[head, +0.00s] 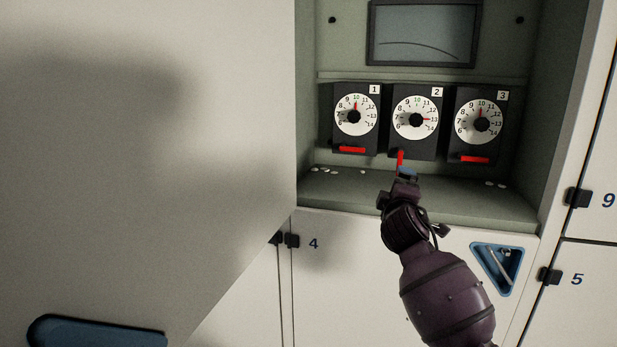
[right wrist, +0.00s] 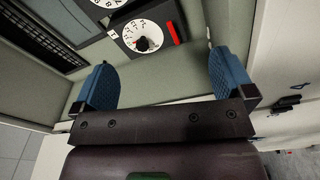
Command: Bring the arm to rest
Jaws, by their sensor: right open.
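My right gripper (head: 408,175) reaches in from the lower right in the head view. It sits just below and in front of unit 2's red lever (head: 400,157), which points down; contact cannot be told. In the right wrist view the blue fingers (right wrist: 162,86) are wide apart with nothing between them. Unit 1 (head: 355,118), also in the wrist view (right wrist: 145,38), and unit 3 (head: 480,122) have level red levers and pointers near 10. Unit 2's dial (head: 416,119) points near 13. My left gripper is out of view.
The units stand in an open grey-green recess with a ledge (head: 450,200) holding small white bits. A grey display (head: 423,33) is above. A large white door panel (head: 150,150) fills the left. A blue triangular pocket (head: 496,268) is right of my forearm.

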